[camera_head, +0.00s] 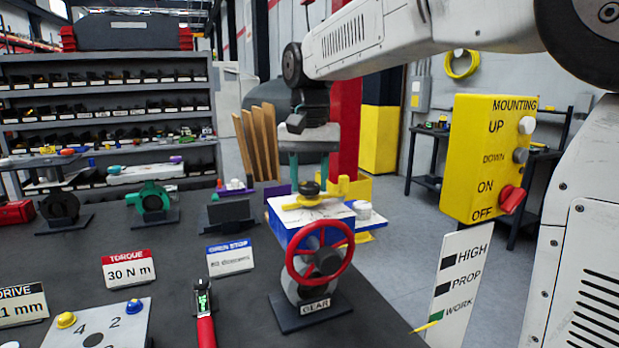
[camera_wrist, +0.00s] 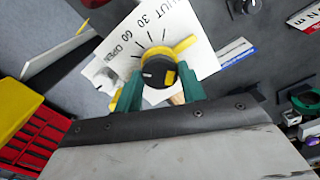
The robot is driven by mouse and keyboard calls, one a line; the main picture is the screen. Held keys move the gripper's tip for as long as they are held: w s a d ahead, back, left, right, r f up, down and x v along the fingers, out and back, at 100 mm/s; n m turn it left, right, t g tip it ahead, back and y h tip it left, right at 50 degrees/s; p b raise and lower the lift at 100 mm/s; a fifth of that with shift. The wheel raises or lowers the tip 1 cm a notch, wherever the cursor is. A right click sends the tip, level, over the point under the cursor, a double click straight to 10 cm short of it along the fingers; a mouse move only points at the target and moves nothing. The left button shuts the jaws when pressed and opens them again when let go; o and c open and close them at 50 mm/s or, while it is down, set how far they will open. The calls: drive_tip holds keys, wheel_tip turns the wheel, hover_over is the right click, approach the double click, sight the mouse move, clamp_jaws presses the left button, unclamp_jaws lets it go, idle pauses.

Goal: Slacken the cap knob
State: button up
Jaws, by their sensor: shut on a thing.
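The cap knob (camera_head: 309,188) is a small black knob on top of the valve actuator, above a yellow pointer (camera_head: 303,203) on a white dial plate. In the wrist view the black knob (camera_wrist: 158,68) has a white mark on its face, and the dial plate (camera_wrist: 128,48) reads SHUT, 30, 60, OPEN. My gripper (camera_head: 308,181) points down from above, with its green fingers on either side of the knob. In the wrist view my gripper (camera_wrist: 160,84) is shut on the knob, one finger on each side. The actuator has a blue body and a red handwheel (camera_head: 320,252) in front, labelled GEAR.
TORQUE (camera_head: 130,269) and OPEN STOP (camera_head: 230,257) signs stand to the left. A red-handled tool (camera_head: 205,325) lies in front. Shelves fill the back left.

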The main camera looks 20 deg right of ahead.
sight(310, 184)
drive_tip(key=n, duration=0.4)
drive_tip(key=shift+n, duration=2.1)
drive_tip(key=o, duration=1)
drive_tip(key=shift+r, duration=0.1)
wheel_tip(310, 184, up, 8)
drive_tip(key=shift+f, duration=0.15)
